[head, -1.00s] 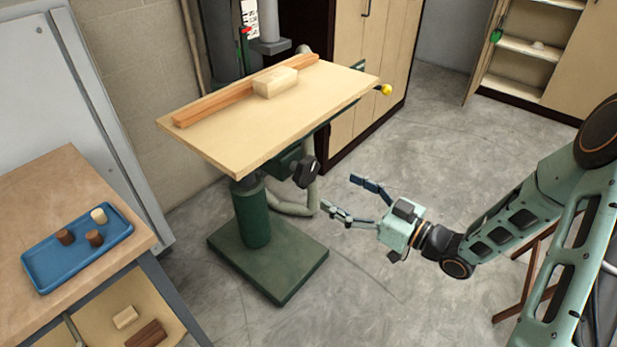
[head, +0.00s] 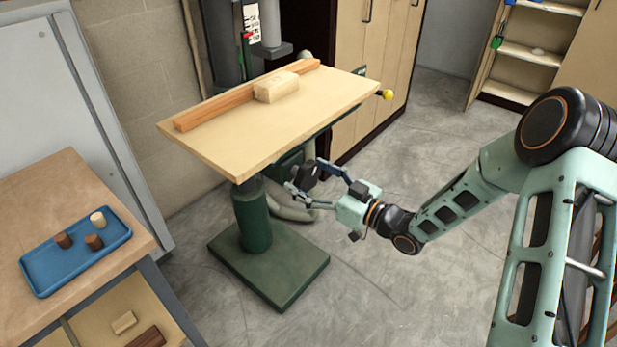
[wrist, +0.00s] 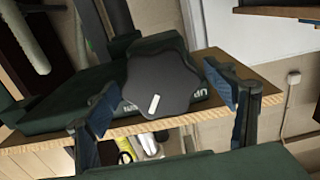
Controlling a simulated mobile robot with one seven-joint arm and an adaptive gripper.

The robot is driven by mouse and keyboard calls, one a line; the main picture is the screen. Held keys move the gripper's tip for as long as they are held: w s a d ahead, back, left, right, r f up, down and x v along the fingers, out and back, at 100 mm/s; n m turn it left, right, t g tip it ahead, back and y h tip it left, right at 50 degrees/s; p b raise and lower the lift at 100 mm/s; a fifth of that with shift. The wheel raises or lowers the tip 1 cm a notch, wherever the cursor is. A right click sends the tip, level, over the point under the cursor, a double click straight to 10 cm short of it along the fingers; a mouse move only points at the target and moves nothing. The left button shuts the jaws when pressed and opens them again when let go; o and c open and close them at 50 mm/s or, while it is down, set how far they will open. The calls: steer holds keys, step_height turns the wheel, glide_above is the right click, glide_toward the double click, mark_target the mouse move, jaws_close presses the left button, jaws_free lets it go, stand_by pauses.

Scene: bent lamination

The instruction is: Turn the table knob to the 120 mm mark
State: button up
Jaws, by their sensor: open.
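The table knob is a black lobed handwheel with a white mark, under the right side of the wooden machine table (head: 270,115). In the wrist view the knob (wrist: 160,85) sits between my two fingers, with its white mark at the lower middle and part of the word "UP" beside it. My gripper (head: 305,180) is open around the knob (head: 308,175) in the head view; contact cannot be told. A white scale strip with a red pointer (head: 247,35) is on the column behind the table; its figures are too small to read.
A wooden fence (head: 215,105) and a pale block (head: 276,87) lie on the table. A yellow-tipped lever (head: 387,94) sticks out at its right. The green base (head: 290,265) is below. A workbench with a blue tray (head: 60,270) stands left. The floor at right is clear.

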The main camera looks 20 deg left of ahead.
steer(key=c, duration=1.1)
steer(key=shift+m, duration=0.7)
steer(key=o, duration=1.1)
steer(key=v, duration=1.2)
